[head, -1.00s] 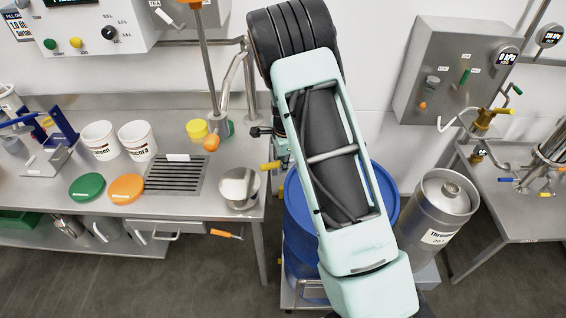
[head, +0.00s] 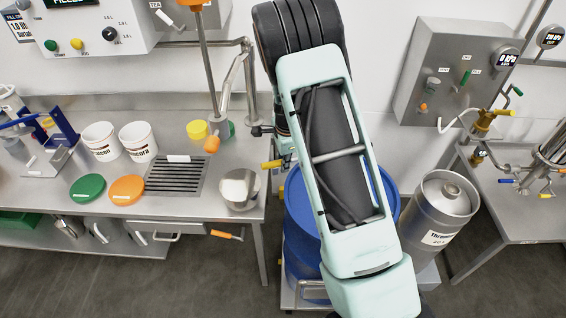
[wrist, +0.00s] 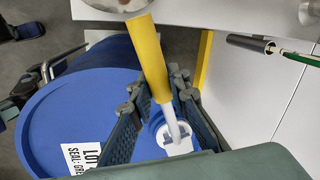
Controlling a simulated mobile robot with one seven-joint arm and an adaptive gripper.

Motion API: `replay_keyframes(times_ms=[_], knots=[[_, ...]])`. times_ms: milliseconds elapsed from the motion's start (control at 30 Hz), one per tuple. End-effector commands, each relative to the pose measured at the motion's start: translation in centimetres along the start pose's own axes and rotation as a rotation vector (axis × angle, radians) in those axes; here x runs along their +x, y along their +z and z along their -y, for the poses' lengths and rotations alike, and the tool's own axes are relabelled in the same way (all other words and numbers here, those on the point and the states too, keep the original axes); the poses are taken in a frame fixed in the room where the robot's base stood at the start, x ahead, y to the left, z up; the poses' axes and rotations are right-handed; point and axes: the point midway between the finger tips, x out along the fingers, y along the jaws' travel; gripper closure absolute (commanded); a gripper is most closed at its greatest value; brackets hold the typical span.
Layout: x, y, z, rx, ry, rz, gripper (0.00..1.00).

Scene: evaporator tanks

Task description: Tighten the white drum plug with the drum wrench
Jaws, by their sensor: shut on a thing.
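The blue drum (head: 300,215) stands below my arm in the head view and fills the left of the wrist view (wrist: 60,110). The white drum plug (wrist: 182,148) sits in its top near the rim in the wrist view. The drum wrench (wrist: 150,55) has a yellow handle and a pale bent shaft. My gripper (wrist: 156,84) is shut on the wrench, whose shaft end is at the plug. I cannot tell how fully it is seated. In the head view the yellow handle end (head: 270,164) shows beside my arm, which hides the gripper and plug.
A steel keg (head: 440,210) stands close right of the drum. The steel bench (head: 215,215) on the left holds a metal bowl (head: 239,188), white tubs and lids. A grey control box (head: 450,75) hangs on the wall at right.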

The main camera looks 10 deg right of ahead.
Motion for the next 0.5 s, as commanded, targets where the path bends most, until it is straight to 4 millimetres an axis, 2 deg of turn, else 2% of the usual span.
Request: replay_keyframes(times_ms=[33, 500], knots=[[-1.0, 0.1, 1.1, -0.002, -0.022, -0.001, 1.00], [-3.4, 0.5, 1.6, -0.007, -0.024, 0.003, 1.00]])
